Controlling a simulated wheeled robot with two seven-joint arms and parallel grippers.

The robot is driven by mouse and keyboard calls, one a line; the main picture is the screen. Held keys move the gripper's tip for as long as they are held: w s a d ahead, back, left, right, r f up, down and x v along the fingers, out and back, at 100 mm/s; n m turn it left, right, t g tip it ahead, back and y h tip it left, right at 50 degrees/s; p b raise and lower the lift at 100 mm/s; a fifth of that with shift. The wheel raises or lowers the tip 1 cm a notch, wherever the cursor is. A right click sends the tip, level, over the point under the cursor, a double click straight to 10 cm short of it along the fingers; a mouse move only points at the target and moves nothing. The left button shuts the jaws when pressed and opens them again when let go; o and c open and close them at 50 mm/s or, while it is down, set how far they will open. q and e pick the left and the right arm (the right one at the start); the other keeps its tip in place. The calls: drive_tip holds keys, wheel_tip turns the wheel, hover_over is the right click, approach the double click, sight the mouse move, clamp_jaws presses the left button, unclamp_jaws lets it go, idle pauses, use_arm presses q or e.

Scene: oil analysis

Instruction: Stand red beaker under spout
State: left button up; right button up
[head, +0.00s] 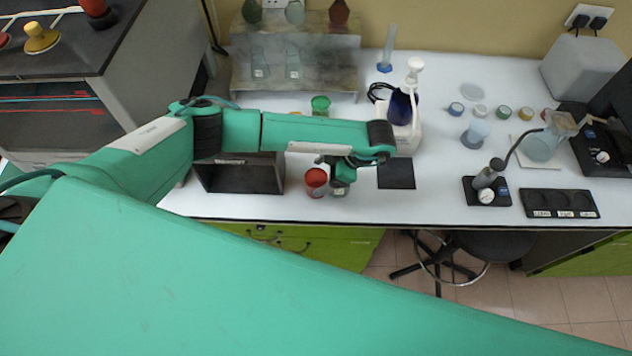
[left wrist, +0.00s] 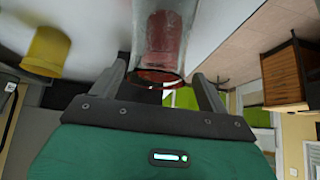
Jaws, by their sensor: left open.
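The red beaker (head: 317,180) stands on the white bench near its front edge, just left of my left gripper (head: 343,176). In the left wrist view, a clear glass beaker with red inside (left wrist: 163,40) lies between the two fingers of my left gripper (left wrist: 165,88), which are spread with gaps on both sides. A small vessel (head: 338,190) shows partly under the gripper in the head view. A black bent-tube device with a gauge (head: 487,190) stands at the right of the bench. I cannot tell for sure which part is the spout. My right gripper is not in view.
A black box (head: 240,175) sits left of the beaker, a dark mat (head: 396,173) to its right. A white device with a blue flask (head: 405,105) stands behind the mat. A green beaker (head: 320,105) is further back. A black labelled tray (head: 560,204) lies at right.

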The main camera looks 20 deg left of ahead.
use_arm(q)
drive_tip(key=shift+a+f, duration=0.1)
drive_tip(key=shift+f, duration=0.05)
drive_tip(key=c, duration=1.4)
drive_tip(key=shift+r, duration=0.65)
wheel_tip(320, 180, up, 17)
drive_tip(key=b, duration=0.4)
drive_tip(key=a+r+m+t+h, duration=0.1)
drive_tip(key=a+r+m+t, duration=0.1)
drive_tip(key=m, duration=0.4)
drive_tip(key=w+a+r+m+t+h, duration=0.1)
drive_tip(key=a+r+m+t+h, duration=0.1)
drive_tip(key=m, duration=0.4)
drive_tip(key=w+a+r+m+t+h+b, duration=0.1)
drive_tip(key=a+r+m+t+h, duration=0.1)
drive_tip(key=r+m+t, duration=0.3)
drive_tip(key=shift+a+r+m, duration=0.25)
drive_tip(key=shift+a+m, duration=0.15)
drive_tip(key=shift+a, duration=0.5)
